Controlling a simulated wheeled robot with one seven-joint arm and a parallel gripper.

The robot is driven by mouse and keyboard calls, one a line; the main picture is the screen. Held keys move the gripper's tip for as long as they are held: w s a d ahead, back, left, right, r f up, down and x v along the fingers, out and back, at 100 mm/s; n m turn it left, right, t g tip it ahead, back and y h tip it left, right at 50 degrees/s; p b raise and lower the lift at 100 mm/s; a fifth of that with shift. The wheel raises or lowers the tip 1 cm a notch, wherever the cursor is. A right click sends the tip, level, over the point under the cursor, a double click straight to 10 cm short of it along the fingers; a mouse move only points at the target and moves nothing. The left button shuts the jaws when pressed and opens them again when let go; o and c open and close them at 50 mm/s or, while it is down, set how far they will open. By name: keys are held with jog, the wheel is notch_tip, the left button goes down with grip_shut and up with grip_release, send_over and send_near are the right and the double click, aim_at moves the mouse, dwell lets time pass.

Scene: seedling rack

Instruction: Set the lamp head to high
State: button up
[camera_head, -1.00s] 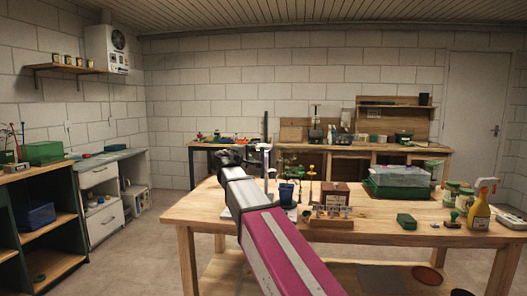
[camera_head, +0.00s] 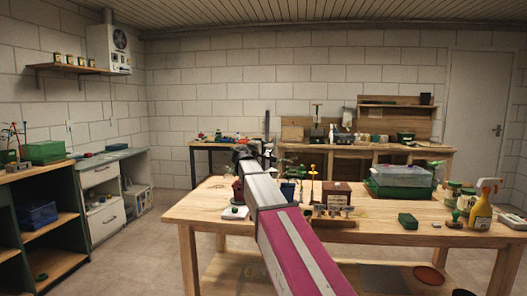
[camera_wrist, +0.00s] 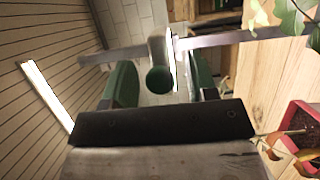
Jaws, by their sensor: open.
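My gripper (camera_wrist: 160,88) is open in the wrist view, with a green finger on each side of a round green knob (camera_wrist: 160,79). The knob sits on a pale grey sleeve (camera_wrist: 158,45), which appears to be the lamp head's mount on a grey post (camera_wrist: 108,54). I cannot tell whether the fingers touch the knob. In the head view my gripper (camera_head: 243,152) is small and dark at the far end of my arm, and the dark upright post (camera_head: 267,128) rises behind it. The lamp head itself is mostly hidden by my arm.
A red plant pot (camera_wrist: 300,135) with leaves stands close by at the right of the wrist view.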

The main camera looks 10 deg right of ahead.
grip_shut()
notch_tip(320, 180, up, 12)
jog(key=shift+r, duration=0.25)
dwell(0.3)
grip_release()
jog(key=shift+r, duration=0.1)
